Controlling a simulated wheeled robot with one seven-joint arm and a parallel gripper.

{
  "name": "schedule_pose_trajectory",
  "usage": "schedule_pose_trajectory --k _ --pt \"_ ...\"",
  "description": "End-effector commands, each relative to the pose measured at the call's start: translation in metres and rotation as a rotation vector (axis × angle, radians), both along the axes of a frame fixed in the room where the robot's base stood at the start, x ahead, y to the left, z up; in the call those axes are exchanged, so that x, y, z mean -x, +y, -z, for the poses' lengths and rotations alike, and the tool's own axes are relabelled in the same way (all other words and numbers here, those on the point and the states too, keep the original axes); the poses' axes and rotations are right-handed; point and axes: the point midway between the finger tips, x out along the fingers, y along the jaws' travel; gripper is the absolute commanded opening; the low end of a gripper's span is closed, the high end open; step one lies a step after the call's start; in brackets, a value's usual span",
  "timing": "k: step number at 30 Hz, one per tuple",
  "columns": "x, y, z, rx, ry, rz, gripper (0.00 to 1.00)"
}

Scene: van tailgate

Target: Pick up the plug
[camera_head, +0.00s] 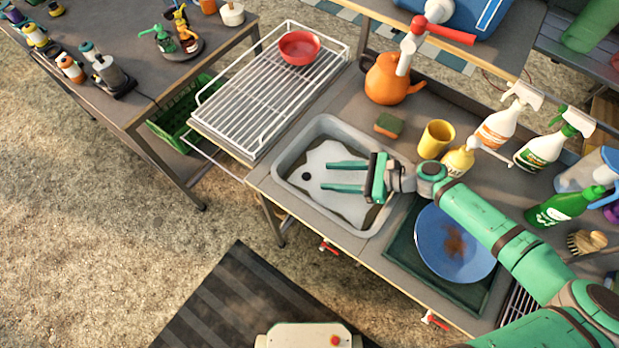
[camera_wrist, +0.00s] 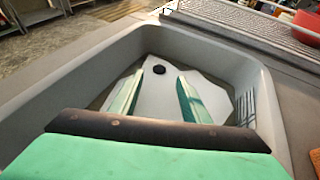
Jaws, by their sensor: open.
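The plug (camera_head: 306,176) looks like a small black disc on the pale floor of the grey sink (camera_head: 283,150), toward its left end. It also shows in the wrist view (camera_wrist: 159,69), just beyond the fingertips. I cannot tell whether it sits in a drain hole. My gripper (camera_head: 326,176) is over the sink with its green fingers pointing left toward the plug. In the wrist view my gripper (camera_wrist: 160,84) is open, with nothing between the fingers. The plug lies roughly in line with the gap, apart from the fingers.
The sink walls surround the plug. A white dish rack (camera_head: 262,95) with a red bowl (camera_head: 299,47) stands left of the sink. An orange kettle (camera_head: 390,80), a sponge (camera_head: 388,125) and a yellow cup (camera_head: 435,139) stand behind. A blue plate (camera_head: 440,225) lies to the right.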

Motion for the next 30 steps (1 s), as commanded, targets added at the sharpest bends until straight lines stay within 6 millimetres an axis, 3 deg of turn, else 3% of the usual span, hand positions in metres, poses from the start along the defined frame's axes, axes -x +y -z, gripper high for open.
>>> schedule_pose_trajectory --k 15,25,26,30 --pt "-0.013 0.054 0.026 -0.003 0.003 -0.003 0.43" --pt "-0.015 0.060 0.029 -0.002 0.003 0.000 0.43" --pt "-0.015 0.060 0.029 -0.002 0.003 0.000 0.40" --pt "-0.015 0.060 0.029 -0.002 0.003 0.000 0.07"
